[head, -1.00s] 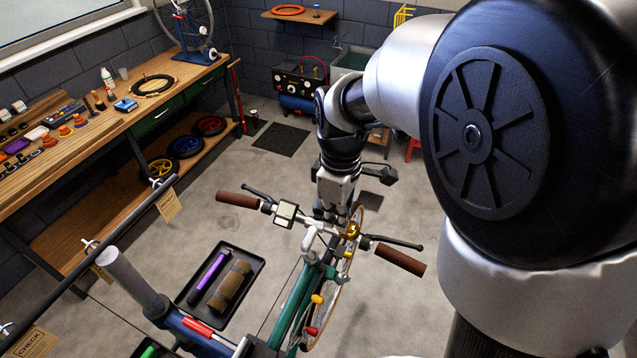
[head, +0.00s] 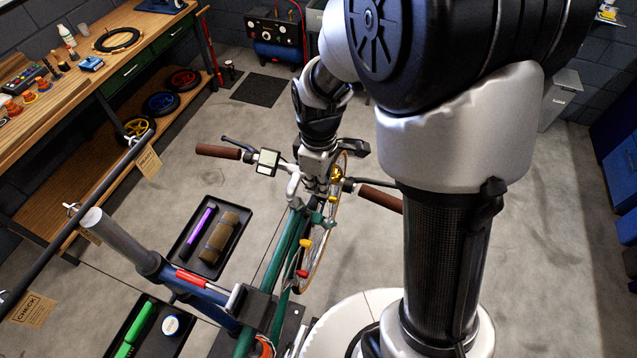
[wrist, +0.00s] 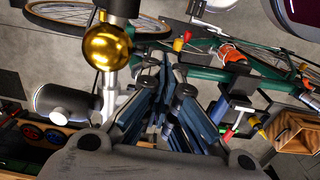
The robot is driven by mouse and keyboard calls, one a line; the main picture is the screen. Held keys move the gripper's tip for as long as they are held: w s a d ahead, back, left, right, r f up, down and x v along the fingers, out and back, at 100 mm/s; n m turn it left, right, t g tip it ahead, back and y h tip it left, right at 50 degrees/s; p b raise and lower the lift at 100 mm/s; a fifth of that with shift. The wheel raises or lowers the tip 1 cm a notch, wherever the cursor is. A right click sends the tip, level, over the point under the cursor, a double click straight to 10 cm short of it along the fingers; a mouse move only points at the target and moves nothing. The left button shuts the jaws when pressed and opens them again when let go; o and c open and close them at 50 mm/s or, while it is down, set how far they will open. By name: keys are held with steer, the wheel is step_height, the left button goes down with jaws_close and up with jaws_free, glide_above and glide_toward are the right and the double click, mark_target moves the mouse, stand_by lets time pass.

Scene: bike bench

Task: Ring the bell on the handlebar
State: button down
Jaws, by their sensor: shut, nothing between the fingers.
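The brass bell (head: 337,173) sits on the bicycle's handlebar (head: 350,184), between the stem and the right-hand brown grip (head: 381,198). In the wrist view the bell is a shiny gold dome (wrist: 107,47) at the upper left. My gripper (head: 317,188) is shut and empty, just left of the bell in the head view. In the wrist view its fingertips (wrist: 166,78) are together, right of the bell and below it. I see a gap between bell and fingers there. The fingertips are partly hard to make out in the head view.
A bike computer (head: 268,161) sits left of the stem, near the left brown grip (head: 218,151). The green frame (head: 288,252) is clamped in a blue repair stand (head: 200,292). A black tray (head: 184,247) holds a purple tool and a brown roll. Open floor lies right of the bike.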

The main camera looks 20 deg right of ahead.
steer(key=shift+s+a+f+b, duration=0.25)
steer(key=shift+f+b, duration=0.2)
steer(key=shift+b, duration=0.15)
stand_by(0.6)
steer(key=shift+s+a+f+b, duration=0.1)
steer(key=shift+s+f+b, duration=0.15)
steer(key=shift+f+b, duration=0.55)
steer(key=shift+r, duration=0.3)
steer(key=shift+r+p, duration=0.7)
step_height(320, 180, up, 14)
steer(key=p, duration=0.2)
steer(key=shift+s+p, duration=0.15)
steer(key=shift+p, duration=0.25)
steer(key=shift+a, duration=0.1)
